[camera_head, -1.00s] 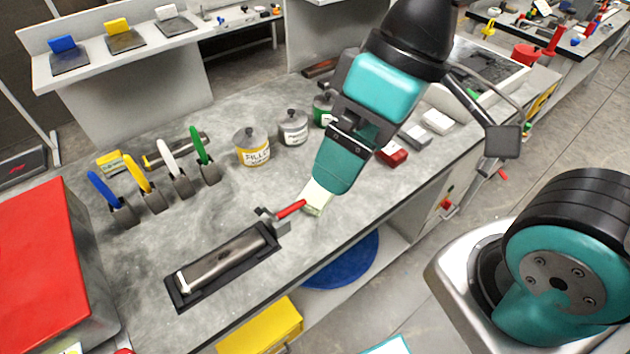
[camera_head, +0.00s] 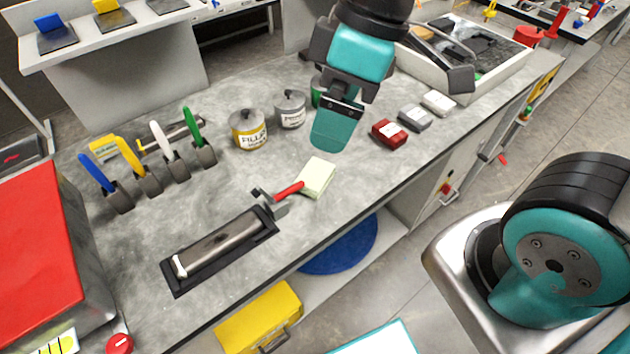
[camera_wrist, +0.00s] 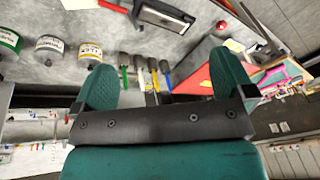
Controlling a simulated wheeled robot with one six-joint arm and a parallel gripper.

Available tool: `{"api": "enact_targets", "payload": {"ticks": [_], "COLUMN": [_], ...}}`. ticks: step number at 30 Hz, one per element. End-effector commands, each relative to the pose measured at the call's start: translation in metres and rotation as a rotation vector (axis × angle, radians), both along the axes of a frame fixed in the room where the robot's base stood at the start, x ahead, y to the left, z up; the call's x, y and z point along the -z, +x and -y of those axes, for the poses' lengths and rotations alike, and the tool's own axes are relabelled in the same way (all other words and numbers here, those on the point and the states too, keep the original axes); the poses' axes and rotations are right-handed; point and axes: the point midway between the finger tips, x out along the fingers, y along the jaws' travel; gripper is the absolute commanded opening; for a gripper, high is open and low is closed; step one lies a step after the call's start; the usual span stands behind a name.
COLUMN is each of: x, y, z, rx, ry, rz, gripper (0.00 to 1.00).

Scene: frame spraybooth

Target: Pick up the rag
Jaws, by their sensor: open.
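The rag, a pale yellow-green folded cloth (camera_head: 317,178), lies flat on the grey worktop in the head view. The red handle of a scraper-like tool (camera_head: 285,192) reaches to its left edge and seems to touch it. A pale edge, likely the rag (camera_wrist: 80,4), shows at the top of the wrist view. My gripper (camera_head: 335,135) is above the worktop, beyond the rag and apart from it. In the wrist view my gripper (camera_wrist: 162,62) has its two teal fingers wide apart, with nothing between them.
A dark tray with a metal bar (camera_head: 222,246) lies left of the rag. Behind stand a yellow-labelled can (camera_head: 249,130) and a grey can (camera_head: 291,110). A red block (camera_head: 389,133) is at the right. The worktop's front edge is close to the rag.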

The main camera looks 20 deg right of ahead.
Motion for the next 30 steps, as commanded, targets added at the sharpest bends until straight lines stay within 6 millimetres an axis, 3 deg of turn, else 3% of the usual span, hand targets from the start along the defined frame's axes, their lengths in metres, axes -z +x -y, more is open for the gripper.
{"api": "enact_targets", "payload": {"ticks": [1, 6, 13, 18, 23, 30], "x": [0.023, 0.075, 0.141, 0.164, 0.179, 0.231], "y": [0.02, 0.086, 0.151, 0.172, 0.174, 0.173], "z": [0.003, 0.017, 0.036, 0.044, 0.046, 0.046], "rx": [-0.1, -0.53, -1.039, -1.231, -1.273, -1.271], "ry": [-0.029, -0.131, -0.232, -0.258, -0.26, -0.258], "rz": [0.025, 0.124, 0.172, 0.175, 0.171, 0.168], "gripper": [1.0, 1.0, 1.0, 1.0, 1.0, 1.0]}}
